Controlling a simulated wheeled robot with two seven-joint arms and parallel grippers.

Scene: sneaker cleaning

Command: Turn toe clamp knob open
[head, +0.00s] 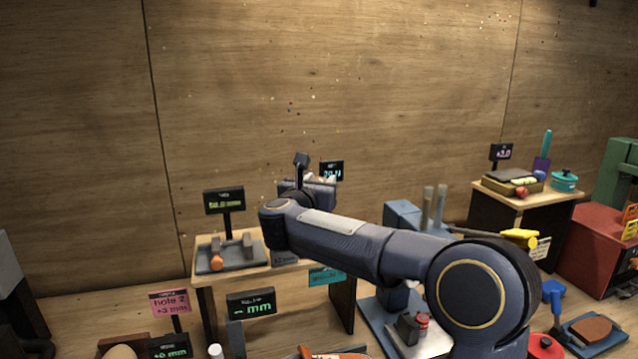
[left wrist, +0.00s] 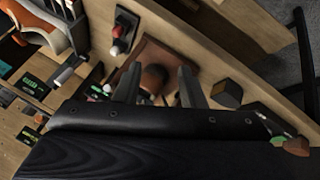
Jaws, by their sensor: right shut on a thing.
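My right gripper (head: 308,188) is at the raised wooden shelf by the back wall, its forearm crossing the middle of the head view. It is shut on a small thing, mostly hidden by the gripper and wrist. A clamp-like block with a red knob (head: 422,320) stands on a blue base below my right arm. A red knob on a dark block (left wrist: 118,42) shows in the left wrist view. My left gripper (left wrist: 158,88) is open, its two fingers apart above a brown piece with a rounded top. I cannot tell which knob is the toe clamp's.
A grey fixture with an orange knob (head: 217,262) sits on the shelf (head: 204,272) beside a display (head: 224,201). An orange and white sneaker (left wrist: 45,22) shows at upper left in the left wrist view. A second stand with a tray (head: 512,184) is at right.

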